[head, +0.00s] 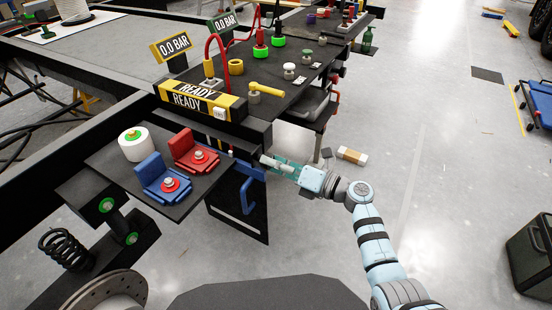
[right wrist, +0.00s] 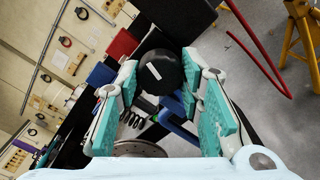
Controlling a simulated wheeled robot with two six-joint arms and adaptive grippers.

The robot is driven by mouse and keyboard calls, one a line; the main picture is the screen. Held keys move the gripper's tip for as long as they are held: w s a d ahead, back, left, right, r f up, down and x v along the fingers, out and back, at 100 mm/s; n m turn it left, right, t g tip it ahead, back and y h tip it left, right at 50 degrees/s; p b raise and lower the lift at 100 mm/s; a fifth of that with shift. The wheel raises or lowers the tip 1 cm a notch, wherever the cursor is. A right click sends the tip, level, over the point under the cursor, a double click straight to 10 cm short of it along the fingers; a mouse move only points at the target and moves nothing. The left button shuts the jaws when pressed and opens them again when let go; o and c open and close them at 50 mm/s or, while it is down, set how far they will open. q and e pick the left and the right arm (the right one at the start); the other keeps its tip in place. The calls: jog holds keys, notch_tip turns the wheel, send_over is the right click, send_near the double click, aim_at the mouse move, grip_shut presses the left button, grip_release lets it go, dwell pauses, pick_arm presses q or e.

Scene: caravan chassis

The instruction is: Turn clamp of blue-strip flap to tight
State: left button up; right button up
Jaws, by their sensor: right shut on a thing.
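My right gripper (head: 268,162) reaches in from the right to the edge of the black bench, beside a hanging dark flap (head: 250,222) with a blue strip and blue handle (head: 247,195). In the right wrist view, my right gripper (right wrist: 160,75) has its teal-padded fingers on both sides of a round black clamp knob (right wrist: 160,70) with a small white label. It is shut on this knob. Blue parts (right wrist: 182,125) show behind the knob. The knob is hidden in the head view, and its turn mark cannot be read. My left gripper is not in view.
A blue block (head: 165,181), a red block (head: 196,151) and a white roll (head: 136,144) stand on a dark plate left of the flap. A yellow-black READY box (head: 190,100) sits above. Open floor lies to the right, with a small white-and-tan box (head: 351,155).

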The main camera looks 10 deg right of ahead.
jog(key=shift+m, duration=0.3)
jog(key=o, duration=1.2)
jog(key=shift+a, duration=0.15)
jog(key=shift+c, duration=0.2)
jog(key=shift+d, duration=0.2)
jog(key=v, duration=1.2)
jog(key=shift+a, duration=0.1)
